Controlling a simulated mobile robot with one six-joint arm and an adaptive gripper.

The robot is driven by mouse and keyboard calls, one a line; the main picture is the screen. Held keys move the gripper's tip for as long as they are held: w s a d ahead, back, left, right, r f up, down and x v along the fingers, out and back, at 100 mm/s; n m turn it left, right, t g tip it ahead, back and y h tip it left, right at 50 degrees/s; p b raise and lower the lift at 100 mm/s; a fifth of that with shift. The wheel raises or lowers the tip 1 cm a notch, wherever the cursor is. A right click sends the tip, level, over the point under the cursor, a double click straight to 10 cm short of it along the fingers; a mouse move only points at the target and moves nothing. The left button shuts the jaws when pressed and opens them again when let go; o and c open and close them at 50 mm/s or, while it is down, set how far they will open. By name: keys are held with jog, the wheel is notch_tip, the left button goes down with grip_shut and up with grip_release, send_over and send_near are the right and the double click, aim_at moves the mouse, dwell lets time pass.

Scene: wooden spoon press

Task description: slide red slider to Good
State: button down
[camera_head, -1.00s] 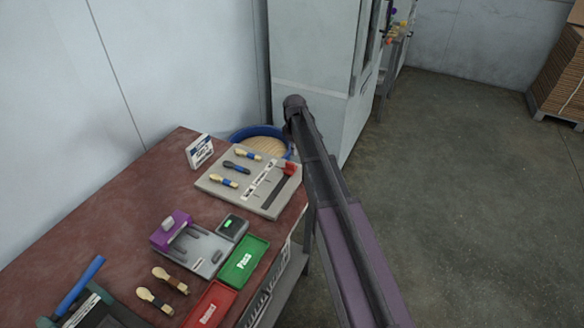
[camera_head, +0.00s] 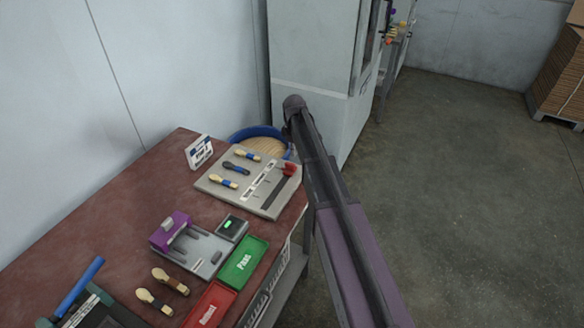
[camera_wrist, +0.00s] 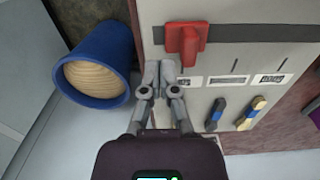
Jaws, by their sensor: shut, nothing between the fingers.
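The red slider (camera_head: 289,169) sits at the far end of a dark slot (camera_head: 275,192) on a grey board (camera_head: 225,190). In the wrist view the red slider (camera_wrist: 186,40) stands on the slot, near the board's left edge. My gripper (camera_wrist: 160,66) is shut and empty, with its fingertips just below and slightly left of the slider, over the board's edge. A small gap seems to show between them and the slider; contact is hard to judge. White labels (camera_wrist: 228,80) line the slot; their words are too small to read. In the head view my arm hides the fingers.
Several spoon-like pieces (camera_head: 236,167) lie on the board. A blue round tub (camera_head: 258,136) stands just beyond it, also beside my gripper in the wrist view (camera_wrist: 93,65). A purple-and-grey fixture (camera_head: 190,245), green tray (camera_head: 243,262) and red tray (camera_head: 211,305) are nearer on the table.

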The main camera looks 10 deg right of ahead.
aim_at(288, 167)
jog(key=shift+f+b, duration=0.35)
jog(key=shift+f+b, duration=0.7)
jog(key=shift+f, duration=0.1)
jog(key=shift+s+a, duration=0.15)
dwell(0.4)
jog(key=shift+s+a, duration=0.2)
jog(key=shift+s, duration=0.1)
